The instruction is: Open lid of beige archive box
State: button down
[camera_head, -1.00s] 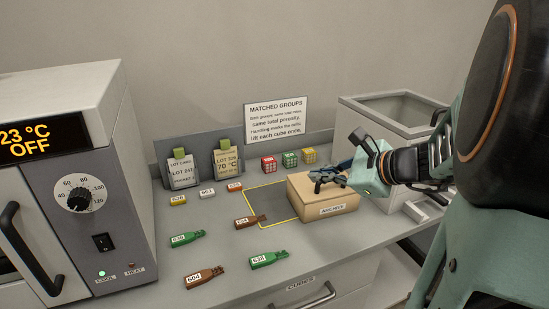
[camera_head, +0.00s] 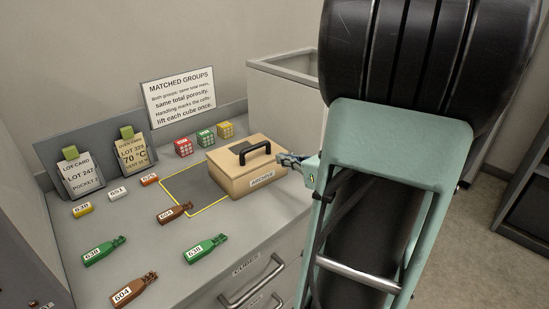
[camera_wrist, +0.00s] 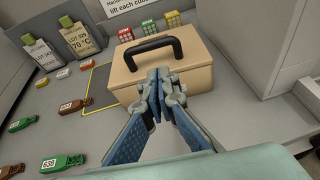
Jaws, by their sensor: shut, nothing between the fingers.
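The beige archive box (camera_head: 232,178) stands on the grey bench, with its lid down and a black handle (camera_head: 254,153) on top. A label on its front reads ARCHIVE. In the wrist view the box (camera_wrist: 190,75) and its handle (camera_wrist: 152,50) lie just beyond my fingers. My gripper (camera_head: 283,158) is at the right side of the box in the head view. In the wrist view my gripper (camera_wrist: 160,80) is shut and empty, its fingertips in front of the box's near edge, below the handle. I cannot tell whether they touch the box.
Small lattice cubes (camera_head: 206,138) stand behind the box. A yellow-outlined square (camera_head: 195,190) lies left of it. Several coloured tagged pieces (camera_head: 205,248) are spread on the bench. A grey open-topped bin (camera_head: 285,95) stands behind right. Lot cards (camera_head: 80,178) lean at the back left.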

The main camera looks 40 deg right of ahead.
jog(key=x, duration=0.8)
jog(key=shift+w+b, duration=0.25)
jog(key=shift+b, duration=0.15)
